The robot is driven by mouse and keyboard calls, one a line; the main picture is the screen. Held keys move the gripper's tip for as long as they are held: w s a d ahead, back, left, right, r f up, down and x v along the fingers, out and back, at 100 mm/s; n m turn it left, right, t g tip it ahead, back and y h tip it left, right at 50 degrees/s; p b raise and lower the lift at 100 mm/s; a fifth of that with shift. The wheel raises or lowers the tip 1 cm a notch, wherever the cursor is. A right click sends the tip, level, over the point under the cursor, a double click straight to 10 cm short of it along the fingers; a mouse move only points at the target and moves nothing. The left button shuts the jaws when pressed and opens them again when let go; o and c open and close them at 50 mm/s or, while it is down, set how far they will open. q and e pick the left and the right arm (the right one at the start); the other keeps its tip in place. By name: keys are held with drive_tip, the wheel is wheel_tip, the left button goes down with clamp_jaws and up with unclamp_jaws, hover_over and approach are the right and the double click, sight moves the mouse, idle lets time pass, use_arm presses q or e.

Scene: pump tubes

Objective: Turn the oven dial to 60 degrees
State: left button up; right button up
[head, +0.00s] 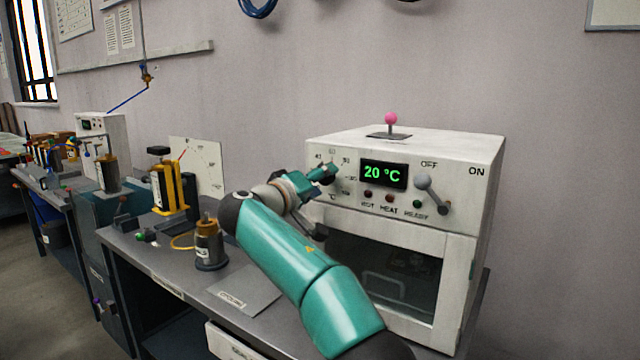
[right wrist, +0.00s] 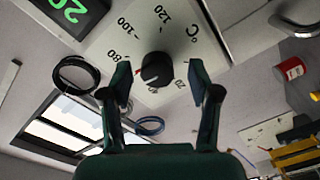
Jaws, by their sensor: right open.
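The white oven (head: 400,225) stands on the bench, and its green display (head: 384,174) reads 20 °C. In the right wrist view its black dial (right wrist: 156,70) sits on a white scale plate, with 80, 100 and 120 readable around it. The white mark on the dial is too small to read exactly. My right gripper (head: 328,174) is at the oven's upper left panel and hides most of the dial in the head view. In the right wrist view its fingers (right wrist: 160,82) are open, one on each side of the dial; I cannot tell whether they touch it. My left gripper is not in view.
A grey lever (head: 432,193) sits under the OFF mark, right of the display. A pink-knobbed stick (head: 391,119) stands on the oven's top. A yellow-framed device (head: 168,185) and a small dark canister (head: 209,243) stand left of my arm on the bench.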

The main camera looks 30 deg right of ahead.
drive_tip(key=v, duration=1.2)
drive_tip(key=shift+w+f, duration=0.1)
